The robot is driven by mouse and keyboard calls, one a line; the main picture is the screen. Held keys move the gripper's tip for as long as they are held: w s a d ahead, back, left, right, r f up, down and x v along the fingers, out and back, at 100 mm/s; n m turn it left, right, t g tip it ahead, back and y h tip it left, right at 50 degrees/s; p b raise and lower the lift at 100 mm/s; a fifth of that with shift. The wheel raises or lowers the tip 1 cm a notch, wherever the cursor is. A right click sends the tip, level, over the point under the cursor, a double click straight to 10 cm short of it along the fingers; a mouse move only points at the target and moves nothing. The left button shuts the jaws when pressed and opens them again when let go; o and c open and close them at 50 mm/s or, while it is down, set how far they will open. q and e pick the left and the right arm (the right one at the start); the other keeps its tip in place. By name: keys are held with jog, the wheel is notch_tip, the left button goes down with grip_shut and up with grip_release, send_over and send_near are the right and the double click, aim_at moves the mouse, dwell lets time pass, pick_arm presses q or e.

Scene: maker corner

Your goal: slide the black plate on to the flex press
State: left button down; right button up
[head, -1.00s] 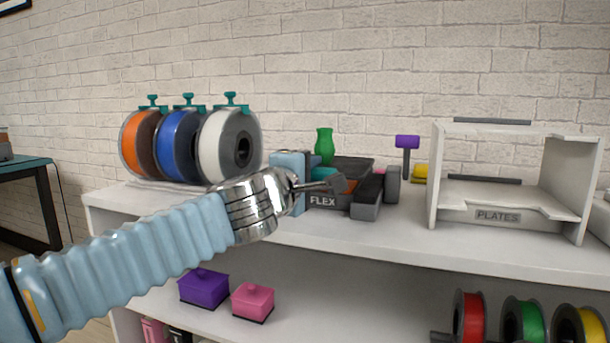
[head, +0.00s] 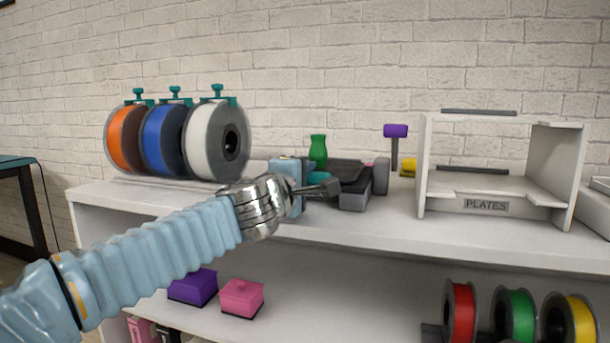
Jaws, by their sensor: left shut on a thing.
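The flex press, whose dark block with a grey front end (head: 354,201) shows, stands on the white shelf top at the middle of the view. My left gripper (head: 334,188) is at its front left, shut, and covers the spot of its FLEX label. A flat dark piece (head: 350,166) that looks like the black plate lies over the press, just beyond the fingertips. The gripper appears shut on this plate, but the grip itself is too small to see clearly. I cannot tell how far the plate sits on the press. My right gripper is not in view.
A white rack labelled PLATES (head: 486,206) stands to the right. Orange, blue and white spools (head: 205,150) stand at the left. A green vase (head: 318,150) and a purple-topped post (head: 396,131) are behind the press. Lidded boxes (head: 242,297) sit on the lower shelf.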

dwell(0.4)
pick_arm(q)
grip_release()
dwell(0.5)
jog(key=shift+f, duration=0.25)
jog(key=shift+f+b, duration=0.45)
jog(key=shift+f, duration=0.05)
jog(key=shift+f, duration=0.1)
jog(key=shift+c, duration=0.4)
jog(key=shift+s, duration=0.3)
jog(key=shift+v, duration=0.75)
jog(key=shift+v, duration=2.65)
jog(key=shift+s+d, duration=0.15)
